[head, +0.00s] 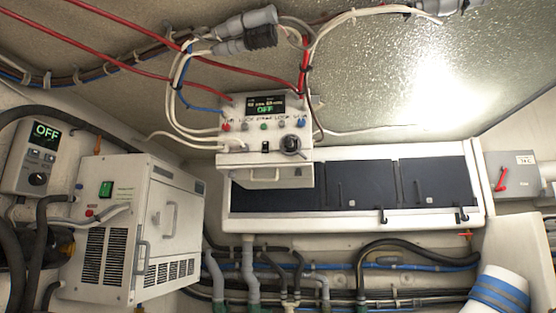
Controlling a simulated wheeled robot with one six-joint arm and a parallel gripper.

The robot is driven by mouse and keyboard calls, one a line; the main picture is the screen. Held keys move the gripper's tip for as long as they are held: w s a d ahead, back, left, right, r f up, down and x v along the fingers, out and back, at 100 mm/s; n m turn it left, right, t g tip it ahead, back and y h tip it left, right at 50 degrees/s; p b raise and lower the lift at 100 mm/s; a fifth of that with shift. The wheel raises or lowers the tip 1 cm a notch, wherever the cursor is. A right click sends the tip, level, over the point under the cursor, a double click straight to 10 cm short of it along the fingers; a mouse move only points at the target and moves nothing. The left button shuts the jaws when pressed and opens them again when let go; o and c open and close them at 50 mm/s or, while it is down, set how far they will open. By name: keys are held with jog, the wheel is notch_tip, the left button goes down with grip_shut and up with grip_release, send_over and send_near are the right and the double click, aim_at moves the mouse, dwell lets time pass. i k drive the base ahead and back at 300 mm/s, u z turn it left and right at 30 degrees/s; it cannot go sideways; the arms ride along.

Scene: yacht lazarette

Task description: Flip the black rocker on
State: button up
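A small black switch (265,147), likely the black rocker, sits on the front of the white control box (228,152) near the middle of the view. It is too small to tell which way it is tipped. The box's display (265,104) shows "OFF" in green. A round black knob (291,145) is to the right of the switch. My gripper is not in view.
A white vented unit (170,215) at left carries a green rocker (106,188). A wall controller (38,160) there also reads "OFF". Cables loop around the control box. Dark panels (355,183) and a grey box with a red handle (512,172) are to the right.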

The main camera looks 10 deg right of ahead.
aim_at(265, 148)
jog(key=z, duration=1.15)
jog(key=i, duration=0.6)
jog(key=u, duration=2.8)
